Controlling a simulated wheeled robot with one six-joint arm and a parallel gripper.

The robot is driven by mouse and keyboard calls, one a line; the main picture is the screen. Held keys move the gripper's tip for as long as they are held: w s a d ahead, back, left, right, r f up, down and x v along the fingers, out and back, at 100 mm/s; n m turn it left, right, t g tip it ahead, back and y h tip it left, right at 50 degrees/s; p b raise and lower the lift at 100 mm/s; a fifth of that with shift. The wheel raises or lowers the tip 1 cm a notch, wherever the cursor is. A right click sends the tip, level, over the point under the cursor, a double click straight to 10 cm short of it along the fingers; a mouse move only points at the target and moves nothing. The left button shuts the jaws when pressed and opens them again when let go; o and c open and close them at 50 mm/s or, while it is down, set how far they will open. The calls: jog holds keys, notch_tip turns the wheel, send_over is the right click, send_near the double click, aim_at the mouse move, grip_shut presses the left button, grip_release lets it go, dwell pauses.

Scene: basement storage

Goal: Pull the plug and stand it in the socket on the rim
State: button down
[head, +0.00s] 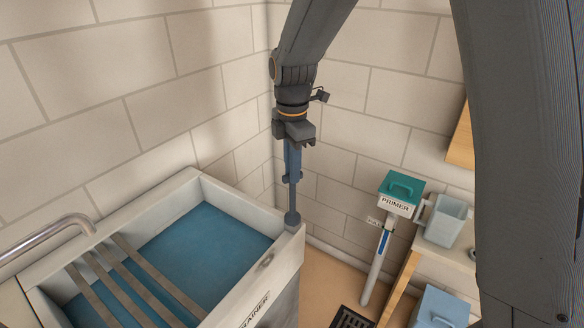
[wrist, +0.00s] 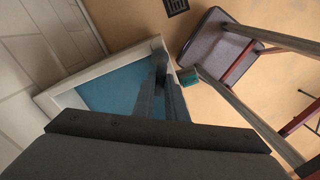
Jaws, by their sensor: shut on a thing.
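In the wrist view the plug (wrist: 159,60) shows between the fingertips, in front of the rim corner. Blue water (head: 205,245) covers the sink's bottom, and the drain is not visible.
Metal slats (head: 118,284) cross the sink's left part, beside a curved tap (head: 50,233). Block walls stand close behind. A floor grate (head: 352,318) lies below.

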jog(key=c, duration=1.7)
grip_release()
notch_tip(320, 180, up, 8)
jog(key=b, duration=0.2)
jog(key=shift+f+b, duration=0.15)
jog(key=shift+b, duration=0.15)
jog(key=s+d+f+m+b, duration=0.1)
jog(key=s+d+f+m, duration=0.4)
jog(key=m, duration=0.2)
jog(key=s+d+f+m+t+b, duration=0.1)
jog(key=s+d+f+m, duration=0.4)
jog(key=m, duration=0.3)
jog(key=s+d+f+m+b, duration=0.2)
jog(key=s+d+f+m, duration=0.3)
jog(key=f+m, duration=0.1)
jog(key=shift+s+m, duration=0.1)
jog(key=shift+m, duration=0.6)
